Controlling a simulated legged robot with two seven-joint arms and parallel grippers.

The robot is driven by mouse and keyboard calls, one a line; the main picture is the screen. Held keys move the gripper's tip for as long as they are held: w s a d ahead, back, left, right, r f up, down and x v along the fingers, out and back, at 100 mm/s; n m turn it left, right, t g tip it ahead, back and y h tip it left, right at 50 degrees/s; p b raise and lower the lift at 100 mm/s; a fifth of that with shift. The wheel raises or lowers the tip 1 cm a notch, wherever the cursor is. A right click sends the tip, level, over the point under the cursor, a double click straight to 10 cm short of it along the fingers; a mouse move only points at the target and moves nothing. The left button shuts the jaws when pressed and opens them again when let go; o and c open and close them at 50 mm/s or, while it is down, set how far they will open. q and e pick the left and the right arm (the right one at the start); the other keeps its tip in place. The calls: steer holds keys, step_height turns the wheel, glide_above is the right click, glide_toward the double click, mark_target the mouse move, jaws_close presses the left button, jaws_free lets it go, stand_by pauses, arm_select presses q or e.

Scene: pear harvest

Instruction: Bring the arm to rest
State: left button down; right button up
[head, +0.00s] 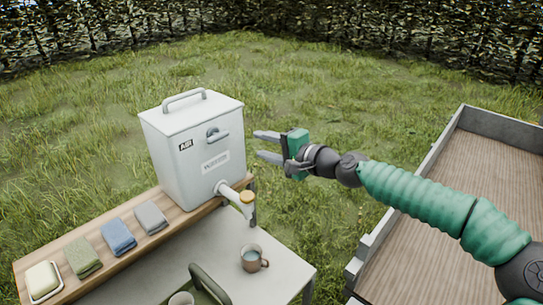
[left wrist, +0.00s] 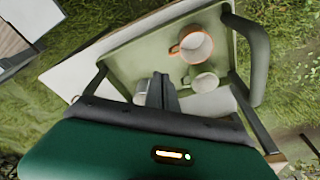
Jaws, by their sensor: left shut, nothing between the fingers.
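My right gripper (head: 262,146) shows in the head view, at the end of a green sleeved arm that comes in from the right. Its two fingers are apart with nothing between them. It is in the air just right of the white water dispenser (head: 172,163). My left gripper (left wrist: 162,80) shows in the left wrist view with its dark fingers together and empty. In that picture the fingers overlap a green tray (left wrist: 128,55) with dark handles. The left arm is not in the head view.
The tray holds a brown-rimmed cup (left wrist: 193,46), a pale cup (left wrist: 203,81) and another partly hidden by the fingers. A mug (head: 251,258) stands under the dispenser tap. Folded cloths (head: 117,236) and soap (head: 43,279) lie on the wooden shelf. A wooden cart bed (head: 480,175) is at right.

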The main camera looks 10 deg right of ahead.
steer(key=v, duration=0.2)
steer(key=shift+s+d, duration=0.2)
steer(key=shift+s, duration=0.05)
steer(key=shift+a, duration=0.15)
